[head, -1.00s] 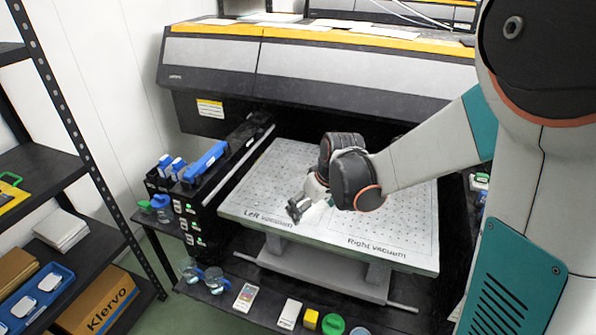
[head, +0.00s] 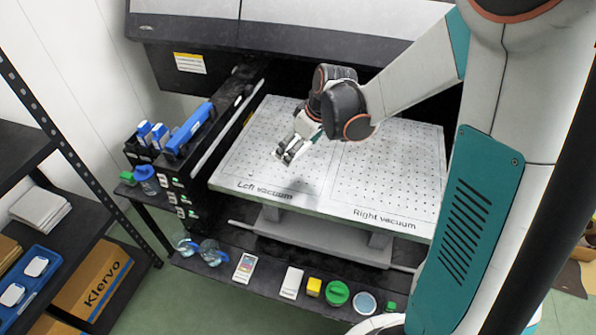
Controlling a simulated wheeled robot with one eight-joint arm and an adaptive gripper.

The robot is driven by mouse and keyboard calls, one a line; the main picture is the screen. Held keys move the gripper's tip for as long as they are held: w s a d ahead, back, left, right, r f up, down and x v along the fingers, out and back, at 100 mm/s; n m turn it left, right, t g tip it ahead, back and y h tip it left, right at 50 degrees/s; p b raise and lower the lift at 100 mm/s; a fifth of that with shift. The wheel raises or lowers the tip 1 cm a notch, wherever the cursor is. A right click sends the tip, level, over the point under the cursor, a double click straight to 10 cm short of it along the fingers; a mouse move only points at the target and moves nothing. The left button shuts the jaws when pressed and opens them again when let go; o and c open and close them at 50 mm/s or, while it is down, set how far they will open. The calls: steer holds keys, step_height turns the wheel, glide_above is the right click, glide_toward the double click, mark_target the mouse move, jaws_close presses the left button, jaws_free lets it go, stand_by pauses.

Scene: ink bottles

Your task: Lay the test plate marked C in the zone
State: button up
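My gripper (head: 285,156) hangs over the printer's white perforated bed, above the zone labelled "Left vacuum" (head: 240,172). It points down and to the left, and I see no plate in it. Its fingers are too small to tell whether they are open or shut. A second zone labelled "Right vacuum" (head: 385,195) lies to the right. Both zones look bare where I can see them; my arm hides part of the bed's back. No plate marked C is readable. A stack of pale flat plates (head: 40,210) lies on the left shelf, with no legible marking.
A blue tray (head: 28,278) with white items sits on the left shelf, beside a "Klervo" box (head: 105,280). Ink bottles (head: 146,178) and a blue-topped rack stand left of the bed. A front ledge holds a card (head: 245,267), a yellow block (head: 314,287) and a green lid (head: 337,293).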

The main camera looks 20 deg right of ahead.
mark_target(294, 174)
steer(key=shift+f+b, duration=1.25)
steer(key=shift+f, duration=3.15)
steer(key=shift+f, duration=0.2)
steer(key=o, duration=1.2)
steer(key=shift+r, duration=0.1)
steer(key=p+v, duration=0.4)
steer(key=v, duration=0.8)
steer(key=shift+r, duration=0.15)
